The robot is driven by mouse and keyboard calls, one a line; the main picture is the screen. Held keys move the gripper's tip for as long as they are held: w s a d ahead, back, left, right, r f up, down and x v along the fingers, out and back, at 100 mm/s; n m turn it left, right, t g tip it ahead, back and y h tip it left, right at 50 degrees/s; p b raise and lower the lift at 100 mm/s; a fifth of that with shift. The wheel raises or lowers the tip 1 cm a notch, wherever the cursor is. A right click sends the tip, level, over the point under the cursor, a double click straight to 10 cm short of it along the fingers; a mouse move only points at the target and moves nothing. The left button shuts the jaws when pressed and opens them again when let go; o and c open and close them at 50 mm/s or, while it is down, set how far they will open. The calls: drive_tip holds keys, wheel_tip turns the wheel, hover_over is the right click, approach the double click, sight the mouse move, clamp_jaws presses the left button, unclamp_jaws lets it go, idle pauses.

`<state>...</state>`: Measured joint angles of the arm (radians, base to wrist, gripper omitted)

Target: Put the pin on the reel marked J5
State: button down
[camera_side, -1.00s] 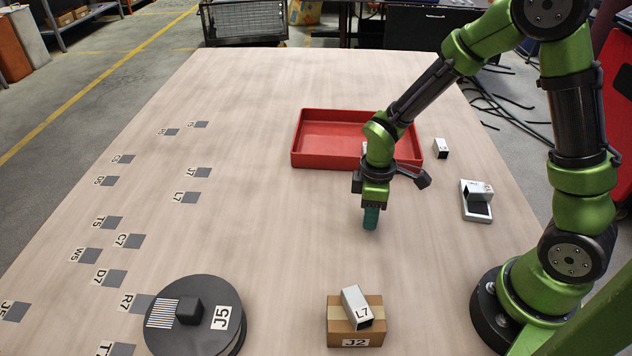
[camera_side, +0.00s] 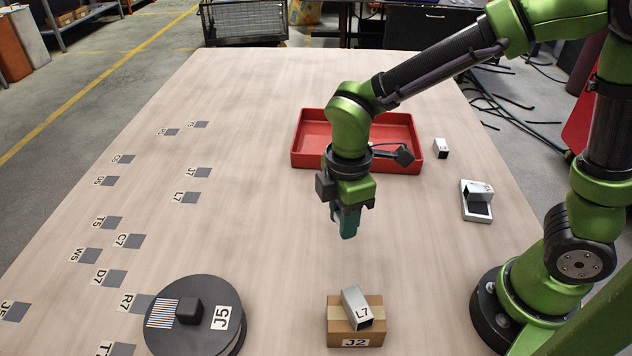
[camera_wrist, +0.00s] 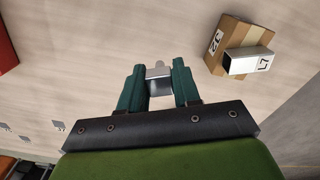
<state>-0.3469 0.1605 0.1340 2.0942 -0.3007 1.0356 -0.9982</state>
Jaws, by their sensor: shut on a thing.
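The reel marked J5 (camera_side: 192,338) is a dark round disc lying flat at the front left of the table. It carries a white J5 label, a black block and a striped patch. My gripper (camera_side: 348,232) is in the air above the middle of the table, behind and to the right of the reel and apart from it. In the wrist view its green fingers are shut on a small silvery metal piece (camera_wrist: 159,75), which I take to be the pin. The fingers hide most of it. In the side view I cannot make it out.
A cardboard box marked J2 (camera_side: 338,324) stands at the front, with a metal tube marked L7 (camera_side: 354,302) on top. A red tray (camera_side: 308,160) is at the back. A white holder (camera_side: 476,214) and a small bracket (camera_side: 441,149) sit right. Labelled grey squares line the left.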

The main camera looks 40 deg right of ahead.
drive_tip(key=s+a+n, duration=0.2)
drive_tip(key=a+n, duration=0.1)
drive_tip(key=s+a+n, duration=0.3)
drive_tip(key=a+n, duration=0.1)
drive_tip(key=s+a+n, duration=0.3)
drive_tip(key=n, duration=0.1)
drive_tip(key=shift+a+r, duration=0.2)
drive_tip(key=shift+a, duration=0.1)
drive_tip(key=shift+s+n, duration=0.1)
drive_tip(key=shift+n, duration=0.7)
drive_tip(key=shift+a, duration=0.15)
hover_over(229, 318)
drive_tip(key=shift+f, duration=2.5)
drive_tip(key=shift+f, duration=0.15)
drive_tip(key=c, duration=0.8)
unclamp_jaws()
